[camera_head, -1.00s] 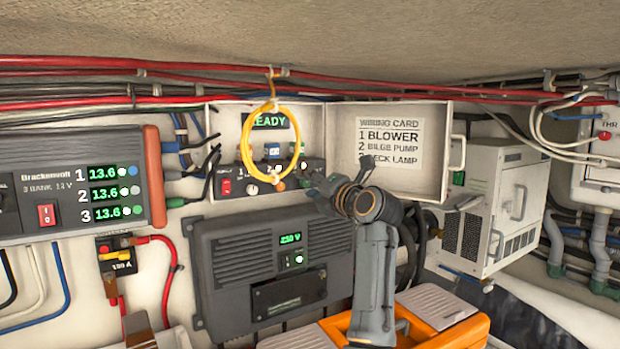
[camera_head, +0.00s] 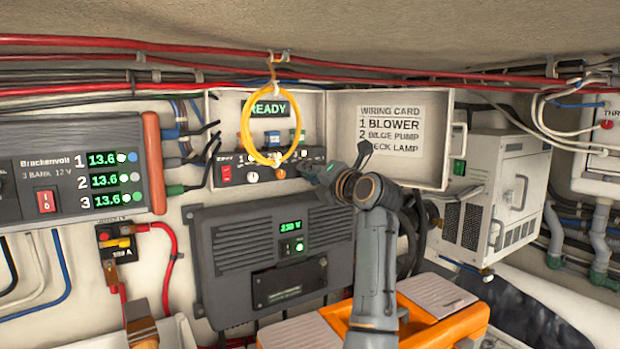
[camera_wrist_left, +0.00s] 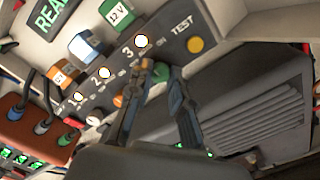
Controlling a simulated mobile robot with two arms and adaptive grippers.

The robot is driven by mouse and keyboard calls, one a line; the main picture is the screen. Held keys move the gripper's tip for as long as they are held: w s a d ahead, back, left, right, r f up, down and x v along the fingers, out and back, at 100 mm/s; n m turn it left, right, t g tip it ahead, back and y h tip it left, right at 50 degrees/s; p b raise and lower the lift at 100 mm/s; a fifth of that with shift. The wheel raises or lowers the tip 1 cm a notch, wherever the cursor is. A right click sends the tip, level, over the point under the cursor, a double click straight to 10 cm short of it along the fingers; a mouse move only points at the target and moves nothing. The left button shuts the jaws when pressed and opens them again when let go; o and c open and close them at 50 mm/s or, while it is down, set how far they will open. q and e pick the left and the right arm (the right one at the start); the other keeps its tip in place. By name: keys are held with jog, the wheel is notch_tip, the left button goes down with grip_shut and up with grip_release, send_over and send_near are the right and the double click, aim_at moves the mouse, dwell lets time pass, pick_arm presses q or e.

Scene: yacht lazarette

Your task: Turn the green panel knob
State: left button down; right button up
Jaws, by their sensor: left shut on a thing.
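The control panel (camera_head: 232,182) is a dark strip inside the open white box, with a red switch, a white knob (camera_head: 253,177) and an orange knob (camera_head: 281,172). The green knob (camera_wrist_left: 161,73) shows in the left wrist view below the number 3, between my fingertips. My left gripper (camera_head: 318,170) reaches the panel's right end and hides the green knob in the head view. In the left wrist view my left gripper (camera_wrist_left: 163,78) is shut on the green knob, which its fingers partly cover. My right gripper is not in view.
A yellow cable loop (camera_head: 243,125) hangs in front of the panel, left of my gripper. The open lid with the wiring card (camera_head: 390,130) stands to the right. A grey 230 V unit (camera_head: 225,255) is below, and an orange toolbox (camera_head: 450,328) lies lower right.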

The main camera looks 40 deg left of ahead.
pick_arm(q)
jog(key=n+b, duration=0.3)
jog(key=b, duration=0.1)
jog(key=shift+w+f+n, duration=0.1)
jog(key=shift+f+n, duration=0.25)
jog(key=shift+n, duration=0.05)
jog(key=n+b, duration=0.2)
jog(key=shift+n, duration=0.4)
jog(key=shift+r+n+b, duration=0.1)
jog(key=shift+n+b, duration=0.35)
jog(key=shift+n, duration=0.15)
jog(key=c, duration=1.2)
grip_release()
jog(key=shift+d+r, duration=0.1)
jog(key=v, duration=0.7)
jog(key=shift+d, duration=0.3)
